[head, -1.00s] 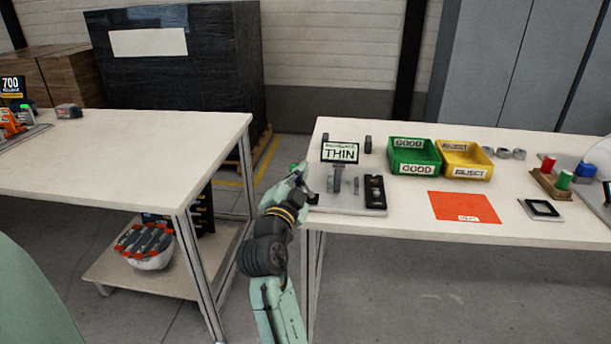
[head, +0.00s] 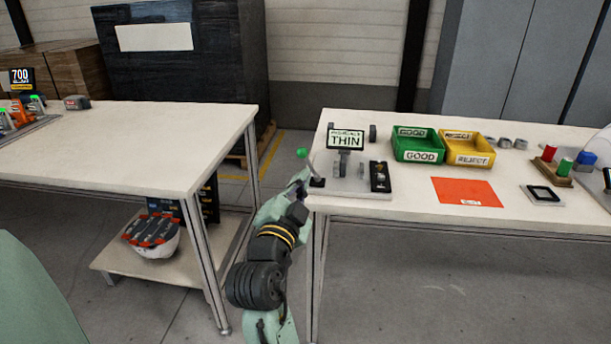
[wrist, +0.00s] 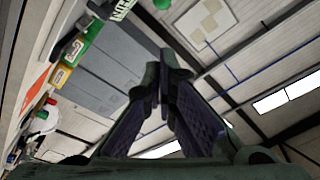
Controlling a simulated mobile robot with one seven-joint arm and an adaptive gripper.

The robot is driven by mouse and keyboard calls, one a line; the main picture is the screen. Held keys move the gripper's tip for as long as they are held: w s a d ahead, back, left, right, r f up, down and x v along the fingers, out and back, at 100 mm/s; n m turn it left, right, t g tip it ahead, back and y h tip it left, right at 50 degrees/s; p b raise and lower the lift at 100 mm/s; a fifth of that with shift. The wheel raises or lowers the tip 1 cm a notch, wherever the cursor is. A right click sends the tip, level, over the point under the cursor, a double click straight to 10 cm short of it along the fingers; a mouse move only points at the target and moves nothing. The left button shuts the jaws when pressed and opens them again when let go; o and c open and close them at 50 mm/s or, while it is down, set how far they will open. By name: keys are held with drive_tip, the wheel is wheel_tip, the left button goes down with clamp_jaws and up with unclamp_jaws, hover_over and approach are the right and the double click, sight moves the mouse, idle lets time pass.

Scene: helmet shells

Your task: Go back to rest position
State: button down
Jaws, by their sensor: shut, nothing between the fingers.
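My gripper shows in the wrist view (wrist: 162,80) with its two fingers together and nothing between them. It points up towards the ceiling, with the tables off to the left of that view. In the head view my arm stands in front of the right table's left corner, and its upper end is beside the gauge fixture (head: 350,192). The fingers cannot be made out clearly there. The fixture carries a display reading THIN (head: 345,141) and a lever with a green knob (head: 302,153). The lever is clear of my gripper.
The left table (head: 130,140) has a mostly bare top. A floor gap separates the tables.

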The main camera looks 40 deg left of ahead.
drive_tip(key=shift+s+d, duration=0.2)
drive_tip(key=shift+s, duration=0.2)
